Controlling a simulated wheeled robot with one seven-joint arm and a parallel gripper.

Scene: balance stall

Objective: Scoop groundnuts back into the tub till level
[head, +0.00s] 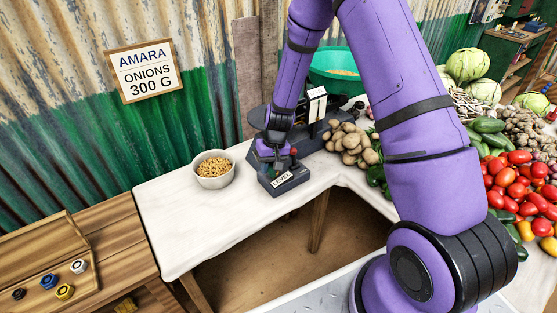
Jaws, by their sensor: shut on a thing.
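A white tub (214,182) of light brown groundnuts (213,165) stands on the white counter, left of my gripper. A dark grey balance (318,130) stands behind my gripper, and a dark block in front is marked LEVEL (283,179). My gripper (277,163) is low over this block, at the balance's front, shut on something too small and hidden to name. A small red part (293,152) shows beside the fingers. A large green basin (325,75) with light brown contents stands behind, partly covered by my arm. I cannot make out a scoop.
Potatoes (351,143) lie right of the balance, with tomatoes (514,181) and cabbages (468,65) farther right. A wooden tray (40,262) with several small coloured pieces is at lower left. The white counter (172,222) is clear around the tub. A sign (145,70) reads AMARA ONIONS 300 G.

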